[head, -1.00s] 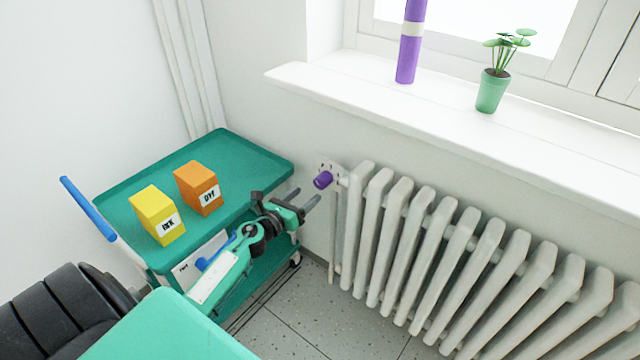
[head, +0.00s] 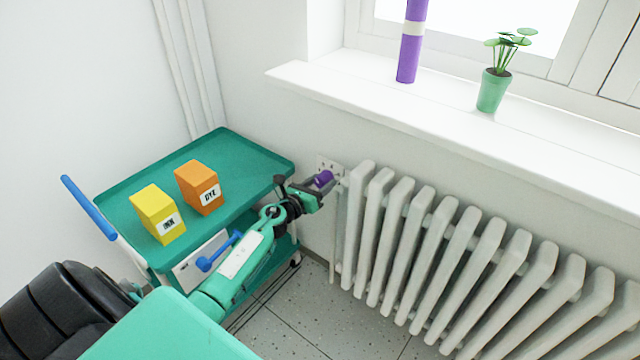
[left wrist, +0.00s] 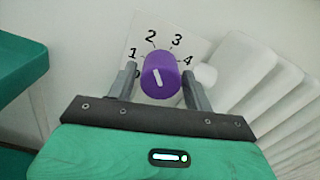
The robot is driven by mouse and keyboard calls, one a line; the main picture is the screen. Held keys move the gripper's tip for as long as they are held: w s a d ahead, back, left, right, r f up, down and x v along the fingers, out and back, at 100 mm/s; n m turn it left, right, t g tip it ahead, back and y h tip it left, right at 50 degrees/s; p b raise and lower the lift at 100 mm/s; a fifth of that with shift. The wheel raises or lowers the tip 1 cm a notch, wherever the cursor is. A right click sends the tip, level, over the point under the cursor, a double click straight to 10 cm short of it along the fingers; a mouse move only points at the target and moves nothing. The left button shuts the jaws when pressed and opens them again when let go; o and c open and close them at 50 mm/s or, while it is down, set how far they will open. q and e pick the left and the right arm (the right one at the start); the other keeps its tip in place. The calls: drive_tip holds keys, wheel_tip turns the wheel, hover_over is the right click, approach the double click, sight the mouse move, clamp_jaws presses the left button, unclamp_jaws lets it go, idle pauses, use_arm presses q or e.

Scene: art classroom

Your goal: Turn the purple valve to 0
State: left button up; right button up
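The purple valve (head: 323,178) is a round knob at the left end of the radiator. My left gripper (head: 318,186) is at the knob. In the wrist view its fingers (left wrist: 159,78) stand open on either side of the knob, with narrow gaps. My right gripper is not in view.
The white radiator (head: 450,250) stands close right of the knob, below the windowsill (head: 440,120). A green cart (head: 245,160) carrying yellow (head: 158,215) and orange (head: 199,187) boxes stands left, close to my arm. A potted plant (head: 492,90) is on the sill.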

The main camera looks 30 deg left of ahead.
use_arm(q)
drive_tip(key=c, duration=0.7)
drive_tip(key=shift+n, duration=0.3)
